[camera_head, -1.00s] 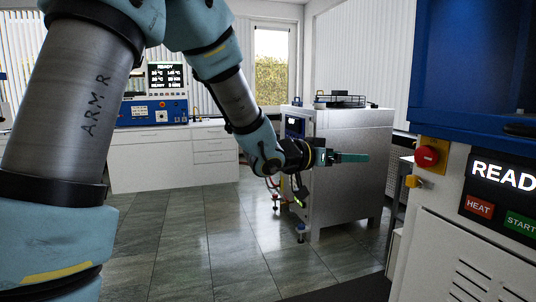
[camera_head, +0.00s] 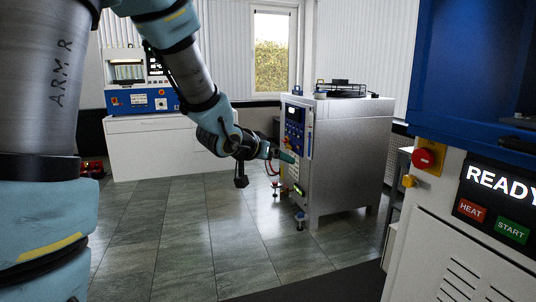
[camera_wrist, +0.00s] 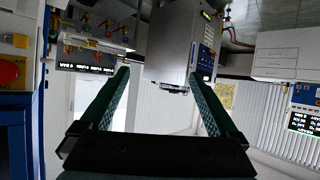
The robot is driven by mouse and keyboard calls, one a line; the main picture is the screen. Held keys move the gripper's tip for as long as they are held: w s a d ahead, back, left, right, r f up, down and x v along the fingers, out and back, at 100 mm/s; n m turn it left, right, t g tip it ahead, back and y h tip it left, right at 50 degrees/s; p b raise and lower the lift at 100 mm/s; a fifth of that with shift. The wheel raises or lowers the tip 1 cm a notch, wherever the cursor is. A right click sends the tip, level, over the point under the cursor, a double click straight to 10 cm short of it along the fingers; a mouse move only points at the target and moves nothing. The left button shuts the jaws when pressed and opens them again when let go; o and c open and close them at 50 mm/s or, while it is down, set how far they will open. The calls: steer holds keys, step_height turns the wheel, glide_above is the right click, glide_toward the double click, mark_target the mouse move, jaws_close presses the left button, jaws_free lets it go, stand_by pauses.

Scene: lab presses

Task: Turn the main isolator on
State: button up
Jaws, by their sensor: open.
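A red knob on a yellow plate (camera_head: 424,157), which looks like an isolator switch, is on the blue and white press at the right in the head view. A red knob on yellow also shows at the left edge of the wrist view (camera_wrist: 8,72). I cannot read the knob's position. My gripper (camera_head: 287,157) is well to the left of that press, in front of the steel cabinet in the picture. In the wrist view my gripper (camera_wrist: 158,74) has its two green fingers wide apart with nothing between them.
The steel cabinet (camera_head: 350,150) with a blue control panel (camera_head: 295,125) stands in the middle. The press shows a READY display (camera_head: 500,182) with HEAT and START buttons. Another blue machine (camera_head: 140,100) sits on a white counter at the back left. The tiled floor (camera_head: 180,240) is clear.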

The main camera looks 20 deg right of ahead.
steer(key=shift+w+a+f+y, duration=0.1)
steer(key=shift+w+a+y, duration=0.05)
steer(key=shift+a, duration=0.25)
steer(key=shift+w+a+y, duration=0.1)
steer(key=shift+a+y, duration=0.05)
steer(key=shift+a, duration=0.2)
steer(key=a+f+n+y+p, duration=0.1)
steer(key=a+f+n+y, duration=0.15)
steer(key=a, duration=0.55)
steer(key=a+f+n+y+p, duration=0.1)
steer(key=a+f+n+y, duration=0.15)
steer(key=a, duration=0.65)
steer(key=s+a+f+n+g+y, duration=0.1)
steer(key=s+a+n+g+y, duration=0.1)
steer(key=s+a, duration=0.4)
steer(key=s+a+f+n+g+y+p, duration=0.1)
steer(key=s+a+f+n+g+y, duration=0.1)
steer(key=s+a, duration=0.5)
steer(key=a+g, duration=0.1)
steer(key=a, duration=0.1)
steer(key=shift+a+g, duration=0.3)
steer(key=shift+g, duration=0.1)
